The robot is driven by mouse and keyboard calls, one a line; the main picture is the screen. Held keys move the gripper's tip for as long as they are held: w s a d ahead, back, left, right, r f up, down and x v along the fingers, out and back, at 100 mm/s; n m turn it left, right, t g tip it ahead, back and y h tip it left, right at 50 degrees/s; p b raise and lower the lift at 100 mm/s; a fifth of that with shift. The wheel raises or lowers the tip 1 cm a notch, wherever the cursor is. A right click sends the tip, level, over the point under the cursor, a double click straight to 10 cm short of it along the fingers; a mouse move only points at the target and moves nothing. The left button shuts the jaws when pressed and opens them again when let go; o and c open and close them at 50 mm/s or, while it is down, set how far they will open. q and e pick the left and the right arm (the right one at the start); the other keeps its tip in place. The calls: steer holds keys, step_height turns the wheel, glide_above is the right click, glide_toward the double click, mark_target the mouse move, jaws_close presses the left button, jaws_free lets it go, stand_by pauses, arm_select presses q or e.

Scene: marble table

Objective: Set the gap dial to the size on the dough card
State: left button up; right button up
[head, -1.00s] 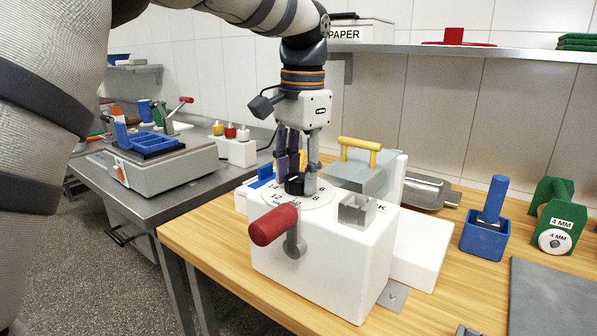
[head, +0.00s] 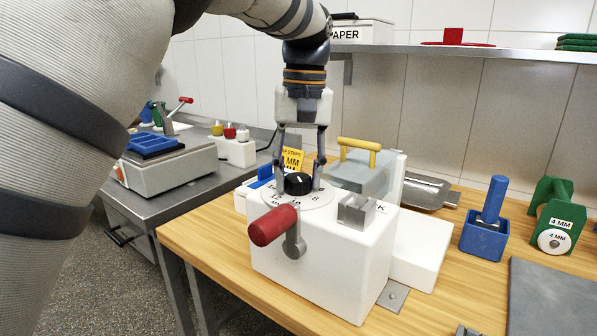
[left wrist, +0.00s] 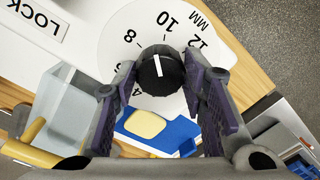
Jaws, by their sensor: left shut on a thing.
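The gap dial has a black knob (head: 298,183) with a white pointer line, on a round white scale (head: 322,197) atop a white machine. In the left wrist view the knob (left wrist: 159,71) shows its line between 8 and 10. My left gripper (head: 298,187) points down over the dial. Its fingers, with purple pads in the left wrist view (left wrist: 158,82), are shut on the knob from both sides. A yellow card (head: 292,160) stands behind the dial. It reads "MM", but the fingers partly hide it and I cannot read its number surely. My right gripper is not seen.
A red-handled crank (head: 273,225) sticks out of the machine's front. A small metal box (head: 356,211) and a yellow handle (head: 359,146) are right of the dial. A blue holder (head: 485,237) and green stand (head: 557,220) are farther right on the wooden table.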

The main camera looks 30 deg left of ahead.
mark_target(298, 175)
arm_select(q)
steer(key=n, duration=0.4)
steer(key=shift+f, duration=0.1)
steer(key=n, duration=0.7)
steer(key=shift+n, duration=0.3)
steer(key=shift+n+h, duration=0.3)
steer(key=shift+n, duration=1.6)
steer(key=shift+a, duration=0.1)
steer(key=o, duration=1.2)
steer(key=shift+c, duration=0.2)
steer(key=r, duration=0.7)
steer(key=shift+w+a+r, duration=0.1)
steer(key=shift+w+r, duration=0.1)
steer(key=shift+r, duration=0.1)
